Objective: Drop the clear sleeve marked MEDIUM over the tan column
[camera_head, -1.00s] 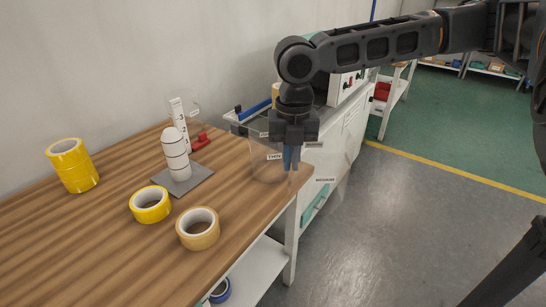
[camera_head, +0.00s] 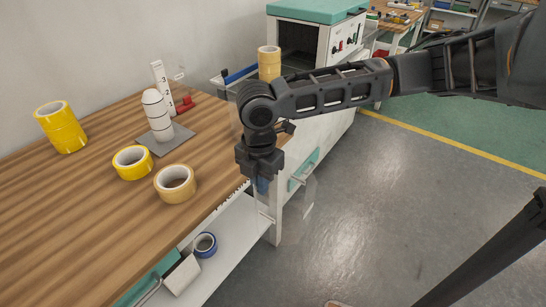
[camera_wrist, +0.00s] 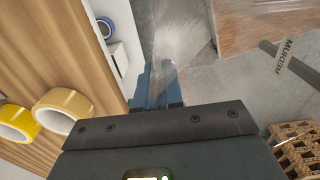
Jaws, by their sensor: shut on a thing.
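My gripper (camera_head: 262,185) hangs beyond the right edge of the wooden bench. Its blue fingertips (camera_wrist: 158,90) are shut on the wall of a clear sleeve (camera_wrist: 185,38), which is very faint in both views. A MEDIUM label (camera_wrist: 284,62) shows in the wrist view. In the head view the sleeve's faint outline (camera_head: 300,205) hangs beside and below the fingers, apart from the bench. The tan column (camera_head: 269,63), a stack of tan tape rolls, stands upright behind my arm, near the teal-topped machine. My gripper is well in front of it and lower in the picture.
On the bench (camera_head: 60,210) are a yellow roll stack (camera_head: 60,127), a loose yellow roll (camera_head: 132,162), a loose tan roll (camera_head: 175,183), a white domed post (camera_head: 158,115) and a numbered scale (camera_head: 162,88). A blue roll (camera_head: 205,244) lies on the lower shelf. Open floor lies right.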

